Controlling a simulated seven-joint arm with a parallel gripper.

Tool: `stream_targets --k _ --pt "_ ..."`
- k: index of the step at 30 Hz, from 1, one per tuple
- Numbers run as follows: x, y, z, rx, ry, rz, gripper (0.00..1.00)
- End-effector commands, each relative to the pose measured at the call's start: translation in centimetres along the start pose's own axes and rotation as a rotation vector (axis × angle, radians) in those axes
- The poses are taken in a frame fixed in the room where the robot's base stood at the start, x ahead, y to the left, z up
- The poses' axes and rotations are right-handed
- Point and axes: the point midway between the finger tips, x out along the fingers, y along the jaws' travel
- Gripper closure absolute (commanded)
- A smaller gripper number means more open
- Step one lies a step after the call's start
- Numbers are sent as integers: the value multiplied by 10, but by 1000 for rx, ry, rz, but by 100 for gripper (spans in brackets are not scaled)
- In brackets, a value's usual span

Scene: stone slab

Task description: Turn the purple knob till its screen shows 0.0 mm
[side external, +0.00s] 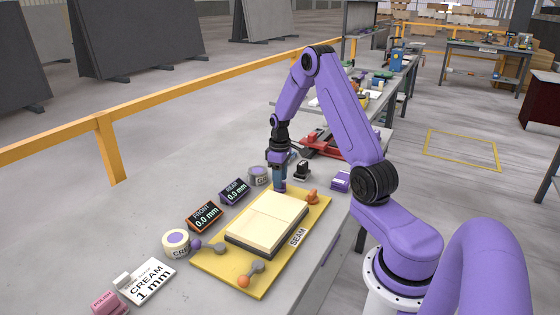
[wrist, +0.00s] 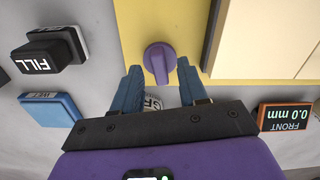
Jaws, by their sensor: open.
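The purple knob (wrist: 160,60), a round base with a raised bar grip, sits on the yellow board (wrist: 137,25). My gripper (wrist: 158,70) is open, its blue fingertips on either side of the knob's near part. I cannot tell whether they touch it. The purple-framed REAR screen (side external: 234,191) appears to read 0.0 mm. The orange-framed FRONT screen (side external: 204,216) reads 0.0 mm; it also shows in the wrist view (wrist: 287,116).
Cream slabs (side external: 268,215) lie on the yellow board beside the knob. An orange knob (side external: 312,196) and lever clamps (side external: 256,269) stand around them. In the wrist view, a black FILL block (wrist: 42,60) and a blue block (wrist: 50,109) lie left. A pot (side external: 258,175) stands near my gripper.

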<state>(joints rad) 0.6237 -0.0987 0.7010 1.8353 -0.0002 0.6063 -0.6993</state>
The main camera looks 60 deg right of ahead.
Motion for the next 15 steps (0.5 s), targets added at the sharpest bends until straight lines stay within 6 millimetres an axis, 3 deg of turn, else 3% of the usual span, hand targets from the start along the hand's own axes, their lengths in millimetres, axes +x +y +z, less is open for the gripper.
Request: stream_targets --k 5,15 --pt "-27 1 -1 0 5 4 57" --pt "-99 1 -1 0 6 5 57"
